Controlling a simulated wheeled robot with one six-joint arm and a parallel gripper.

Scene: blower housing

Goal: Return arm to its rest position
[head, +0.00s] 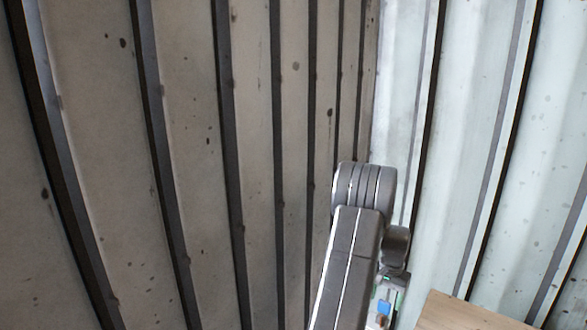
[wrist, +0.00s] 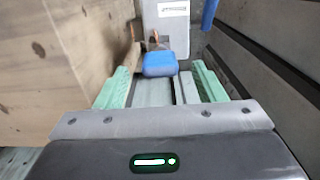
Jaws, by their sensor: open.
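My arm (head: 350,265) rises from the bottom of the head view, bent at a dark grey joint in front of the ribbed walls. My gripper (wrist: 162,88) shows in the wrist view with its two green fingers apart and nothing held between them. Beyond the fingers, a blue block-like part (wrist: 160,64) sits in front of a light grey box (wrist: 166,28) with a label. I cannot tell whether the fingers touch anything.
A wooden crate (wrist: 70,60) stands close on the left in the wrist view; a wooden top (head: 465,314) shows at the head view's lower right. A blue bar (wrist: 210,14) hangs at the upper right. Ribbed walls (head: 190,120) enclose the space, with open room above my arm.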

